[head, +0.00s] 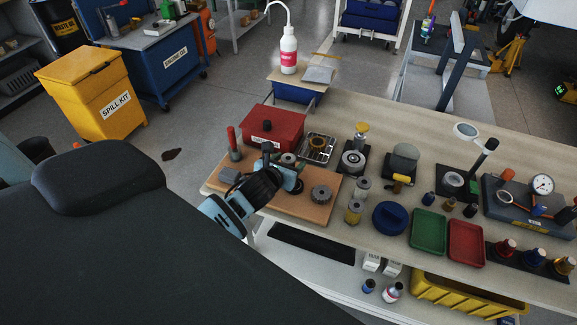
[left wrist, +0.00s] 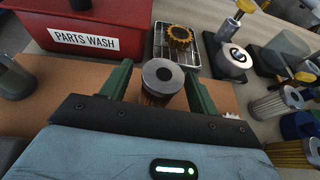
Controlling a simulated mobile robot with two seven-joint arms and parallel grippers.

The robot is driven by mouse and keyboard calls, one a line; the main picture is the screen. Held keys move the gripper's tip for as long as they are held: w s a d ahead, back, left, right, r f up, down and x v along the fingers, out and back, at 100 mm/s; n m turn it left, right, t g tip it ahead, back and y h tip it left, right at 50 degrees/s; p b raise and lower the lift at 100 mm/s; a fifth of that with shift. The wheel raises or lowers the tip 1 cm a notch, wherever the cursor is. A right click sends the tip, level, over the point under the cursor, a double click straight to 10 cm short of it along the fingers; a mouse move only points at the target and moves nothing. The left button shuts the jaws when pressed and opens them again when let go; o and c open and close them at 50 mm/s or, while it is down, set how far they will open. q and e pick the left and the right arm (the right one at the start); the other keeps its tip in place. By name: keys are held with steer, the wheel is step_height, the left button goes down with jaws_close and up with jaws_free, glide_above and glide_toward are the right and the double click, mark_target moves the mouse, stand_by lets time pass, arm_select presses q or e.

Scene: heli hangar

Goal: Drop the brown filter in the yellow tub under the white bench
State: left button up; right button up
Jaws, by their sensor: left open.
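The brown filter (left wrist: 163,76), with a grey ring-shaped top and brown pleated side, stands on the orange-brown board between my open left fingers in the left wrist view. In the head view its top (head: 288,158) shows just beyond my left gripper (head: 281,170). The green fingers (left wrist: 160,90) lie on either side of it, and I see no clear grip. The lower part of the filter is hidden by the gripper. The yellow tub (head: 456,291) sits low under the front edge of the white bench (head: 345,105), at the lower right. My right gripper is not in view.
A red parts wash box (head: 273,127) and a wire tray (head: 318,148) stand just beyond the gripper. Other filters (head: 356,206), a blue lid (head: 389,218), a green tray (head: 428,231) and a red tray (head: 466,243) lie to the right. Bottles (head: 392,291) stand beside the tub.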

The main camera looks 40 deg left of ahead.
mark_target(288, 158)
arm_select(q)
steer(key=shift+c, duration=0.3)
steer(key=c, duration=1.1)
steer(key=shift+o, duration=0.2)
steer(key=shift+r, duration=0.85)
step_height(288, 158, up, 2)
steer(key=shift+r+p, duration=0.2)
steer(key=shift+p, duration=0.1)
steer(key=s+d+r, duration=0.1)
steer(key=s+d, duration=0.1)
steer(key=s, duration=1.3)
steer(key=shift+s+d, duration=0.25)
steer(key=shift+s, duration=0.15)
